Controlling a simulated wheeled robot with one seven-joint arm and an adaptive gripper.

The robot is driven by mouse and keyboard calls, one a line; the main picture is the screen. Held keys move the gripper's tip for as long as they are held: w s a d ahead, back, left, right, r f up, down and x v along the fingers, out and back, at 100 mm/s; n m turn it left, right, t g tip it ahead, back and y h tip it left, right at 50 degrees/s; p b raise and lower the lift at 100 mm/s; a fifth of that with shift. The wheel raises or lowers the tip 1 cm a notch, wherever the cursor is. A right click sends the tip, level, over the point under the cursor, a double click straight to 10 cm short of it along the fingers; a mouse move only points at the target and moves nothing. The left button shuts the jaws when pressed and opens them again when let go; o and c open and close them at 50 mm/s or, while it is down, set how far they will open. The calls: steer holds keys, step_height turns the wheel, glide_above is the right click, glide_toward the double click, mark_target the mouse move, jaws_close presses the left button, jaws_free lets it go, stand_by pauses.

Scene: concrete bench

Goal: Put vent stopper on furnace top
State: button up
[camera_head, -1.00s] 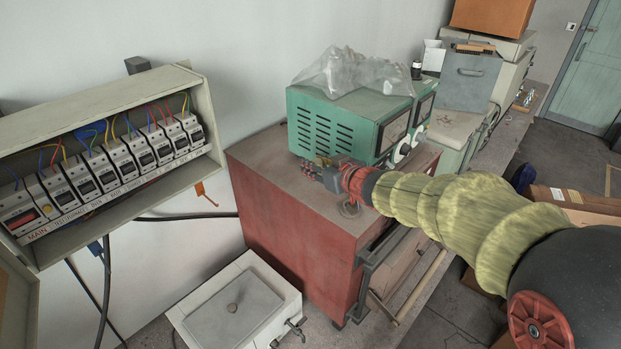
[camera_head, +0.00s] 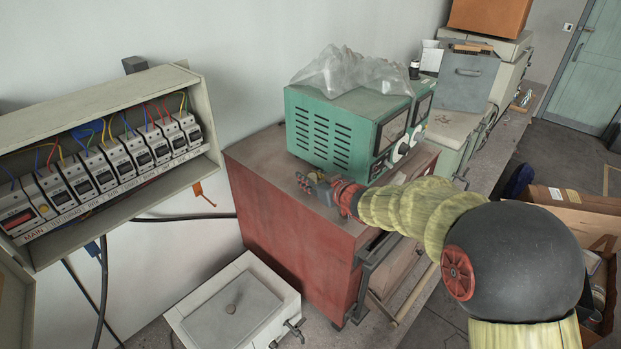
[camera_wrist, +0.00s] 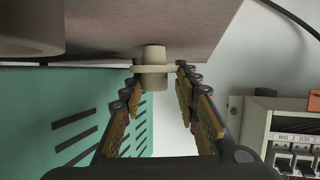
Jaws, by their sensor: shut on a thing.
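The furnace is a red cabinet (camera_head: 290,225) with a dusty grey-brown furnace top (camera_head: 262,160). My gripper (camera_head: 308,182) is low over the middle of this top, left of my arm. In the wrist view, which looks upside down, my gripper (camera_wrist: 160,70) is shut on the vent stopper (camera_wrist: 154,82), a small beige plug with a wide flange. The flange sits between the fingertips. One end of the stopper lies close to the furnace top (camera_wrist: 130,40); I cannot tell whether they touch. The stopper is not clear in the head view, and my arm hides part of the top.
A green instrument box (camera_head: 340,125) with a plastic bag (camera_head: 350,75) stands on the furnace top, just behind my gripper. An open breaker panel (camera_head: 100,165) is on the left wall. The top's left part is clear.

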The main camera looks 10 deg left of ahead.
steer(key=shift+f, duration=0.1)
steer(key=o, duration=1.1)
steer(key=shift+f, duration=0.1)
steer(key=shift+c, duration=0.2)
steer(key=shift+o, duration=0.5)
